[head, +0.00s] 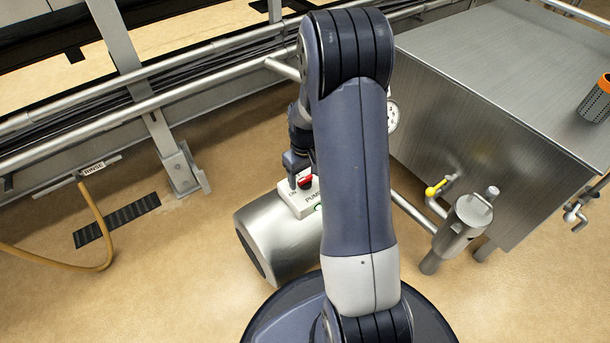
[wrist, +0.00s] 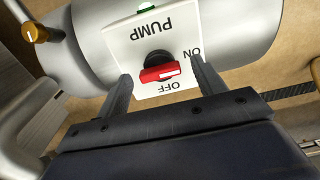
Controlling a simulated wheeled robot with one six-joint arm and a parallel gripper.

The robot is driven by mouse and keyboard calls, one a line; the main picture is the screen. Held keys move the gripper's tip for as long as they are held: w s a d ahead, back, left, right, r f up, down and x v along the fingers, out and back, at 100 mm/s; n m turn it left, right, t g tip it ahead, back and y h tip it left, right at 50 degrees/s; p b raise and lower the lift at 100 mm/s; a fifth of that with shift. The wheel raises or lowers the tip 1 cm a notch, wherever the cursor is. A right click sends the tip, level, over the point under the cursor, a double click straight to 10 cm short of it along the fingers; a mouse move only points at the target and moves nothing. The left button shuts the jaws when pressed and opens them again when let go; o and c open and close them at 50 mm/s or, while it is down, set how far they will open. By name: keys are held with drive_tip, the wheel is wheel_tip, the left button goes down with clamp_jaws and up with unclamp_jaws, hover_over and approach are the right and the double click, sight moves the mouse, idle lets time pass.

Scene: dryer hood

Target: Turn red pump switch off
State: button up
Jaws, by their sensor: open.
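The red pump switch (wrist: 160,74) is a red bar on a black round base. It sits on a white panel (wrist: 118,40) marked PUMP, ON and OFF, fixed to a silver cylindrical pump body (wrist: 225,25). A white mark on the bar lies toward its right end, on the ON side in the wrist view. My gripper (wrist: 161,69) is open, one finger on each side of the switch; I cannot tell whether they touch it. In the head view the switch (head: 305,181) is partly hidden by my arm, with my gripper (head: 296,172) over the panel.
A green lamp (wrist: 146,6) shows on the panel. A steel tank (head: 480,90), a yellow-handled valve (head: 438,186) and a metal canister (head: 465,225) stand to the right. Pipe rails (head: 150,103) run behind. A hose (head: 102,225) lies left on the tan floor.

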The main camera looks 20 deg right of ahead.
drive_tip(key=c, duration=1)
drive_tip(key=m+p, duration=0.2)
drive_tip(key=m, duration=0.1)
drive_tip(key=shift+r+m, duration=0.15)
drive_tip(key=shift+m, duration=0.15)
drive_tip(key=m+p, duration=0.2)
drive_tip(key=m, duration=0.3)
drive_tip(key=m+p, duration=0.1)
drive_tip(key=m, duration=0.4)
drive_tip(key=shift+p, duration=0.35)
drive_tip(key=shift+m+p, duration=0.4)
drive_tip(key=shift+m, duration=1.8)
